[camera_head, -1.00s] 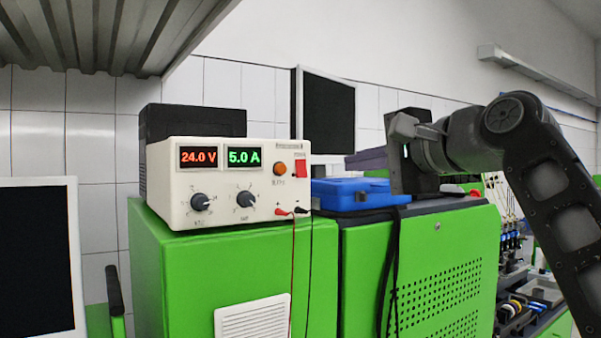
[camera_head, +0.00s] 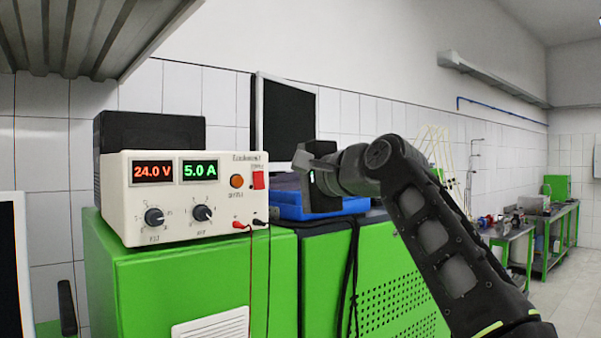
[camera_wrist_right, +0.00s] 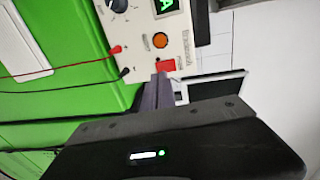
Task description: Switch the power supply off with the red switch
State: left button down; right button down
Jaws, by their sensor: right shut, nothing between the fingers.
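The white power supply (camera_head: 185,225) stands on a green cabinet in the head view. Its displays glow 24.0 V in red and 5.0 A in green. The red switch (camera_head: 258,180) is at the upper right of its front, beside a round orange button (camera_head: 237,181). My right gripper (camera_head: 300,160) is shut and empty, to the right of the switch and a little higher in the picture. In the right wrist view, the shut fingers (camera_wrist_right: 160,82) point at the red switch (camera_wrist_right: 166,65), with their tips just below it in the picture; contact cannot be told. My left gripper is out of view.
The green cabinet (camera_head: 180,290) carries the supply. Red and black leads hang from its front sockets. A blue case (camera_head: 290,204) lies behind my right gripper. A black box (camera_head: 150,130) and a dark monitor (camera_head: 285,118) stand behind.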

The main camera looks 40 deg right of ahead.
aim_at(260, 186)
jog(key=w+p, duration=0.1)
jog(key=w, duration=0.2)
jog(key=shift+w+f, duration=0.15)
jog(key=shift+w, duration=0.25)
jog(key=shift+w+f, duration=0.15)
jog(key=shift+w, duration=0.15)
